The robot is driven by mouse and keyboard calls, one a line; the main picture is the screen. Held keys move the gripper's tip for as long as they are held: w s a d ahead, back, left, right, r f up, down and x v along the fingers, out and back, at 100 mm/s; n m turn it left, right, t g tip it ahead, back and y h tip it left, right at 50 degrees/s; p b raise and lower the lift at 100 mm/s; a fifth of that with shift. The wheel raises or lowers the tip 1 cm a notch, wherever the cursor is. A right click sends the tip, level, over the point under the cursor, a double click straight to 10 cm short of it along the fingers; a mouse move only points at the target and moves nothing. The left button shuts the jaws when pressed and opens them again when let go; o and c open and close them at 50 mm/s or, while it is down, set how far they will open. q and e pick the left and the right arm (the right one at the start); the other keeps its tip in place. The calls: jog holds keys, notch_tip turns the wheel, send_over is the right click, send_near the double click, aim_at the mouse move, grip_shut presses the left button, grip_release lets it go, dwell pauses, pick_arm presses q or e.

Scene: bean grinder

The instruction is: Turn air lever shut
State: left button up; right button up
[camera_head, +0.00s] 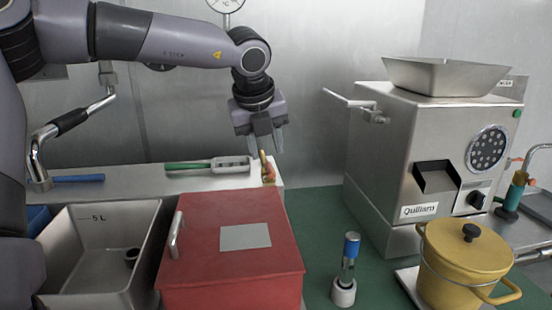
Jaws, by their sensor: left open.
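A small yellow lever (263,161) on a reddish-brass fitting (269,175) stands at the right end of the pale ledge, behind the red box; I take it for the air lever. My left gripper (259,143) points down just above it, open, with its fingertips close to the lever's top. I cannot tell whether the fingers touch the lever or whether it lies between them. The lower part of the fitting is partly hidden by the red box. My right gripper is not in view.
A red lidded box (230,275) stands in front of the ledge (130,182). A steel grinder (405,165) and yellow pot (465,265) stand right. A blue-topped tool (350,248) stands upright between. A steel bin (100,225) is left. Green worktop (315,215) is clear behind the tool.

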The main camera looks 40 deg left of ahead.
aim_at(271, 173)
pick_arm(q)
jog(key=shift+p+x, duration=0.5)
jog(key=shift+x, duration=3)
grip_shut()
